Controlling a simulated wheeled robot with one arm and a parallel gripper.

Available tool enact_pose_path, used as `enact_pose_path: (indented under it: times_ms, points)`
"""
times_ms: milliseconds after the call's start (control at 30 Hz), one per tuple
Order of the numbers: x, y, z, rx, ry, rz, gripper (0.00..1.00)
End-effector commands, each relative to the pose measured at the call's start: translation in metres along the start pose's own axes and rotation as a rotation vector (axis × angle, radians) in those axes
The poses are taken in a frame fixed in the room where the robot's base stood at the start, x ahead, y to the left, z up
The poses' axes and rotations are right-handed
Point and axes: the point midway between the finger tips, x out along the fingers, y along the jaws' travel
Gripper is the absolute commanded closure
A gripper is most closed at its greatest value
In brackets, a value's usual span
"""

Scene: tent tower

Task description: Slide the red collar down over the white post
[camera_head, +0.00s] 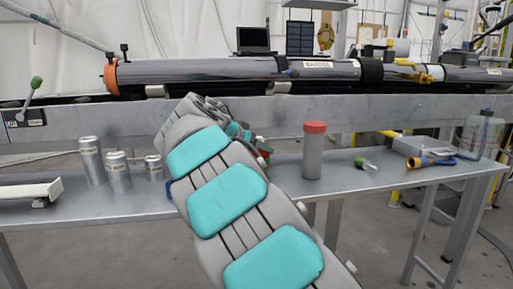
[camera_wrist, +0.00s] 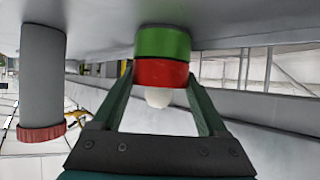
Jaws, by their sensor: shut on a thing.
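The wrist view is upside down, with the bench top at its upper edge. My gripper (camera_wrist: 160,72) has its two fingers on either side of the red collar (camera_wrist: 161,73) and is shut on it. The red collar sits around the white post, directly against a green collar (camera_wrist: 162,42) that lies between it and the bench. Only the rounded tip of the white post (camera_wrist: 158,98) shows, sticking out past the red collar. In the head view my arm hides most of this, and only a little red and green shows beside it.
A grey cylinder with a red cap (camera_head: 313,150) stands on the bench (camera_head: 400,180) close to the right of my arm. Several grey cans (camera_head: 118,172) stand to the left. A green-handled tool (camera_head: 364,163) lies farther right. A long grey tube (camera_head: 220,69) runs behind.

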Motion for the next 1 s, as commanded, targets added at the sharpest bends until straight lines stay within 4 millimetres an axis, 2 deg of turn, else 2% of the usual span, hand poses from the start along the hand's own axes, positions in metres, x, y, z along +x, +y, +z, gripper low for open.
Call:
enact_pose_path:
  times_ms: [200,233,433,767,1000]
  points:
    - [0.0,0.0,0.0,0.0,0.0,0.0,0.86]
    - [0.0,0.0,0.0,0.0,0.001,-0.001,0.23]
    - [0.0,0.0,0.0,0.0,0.0,0.0,0.0]
    - [-0.003,0.0,0.0,0.0,0.0,-0.001,0.0]
    - [-0.029,0.0,-0.001,0.0,0.002,-0.001,0.0]
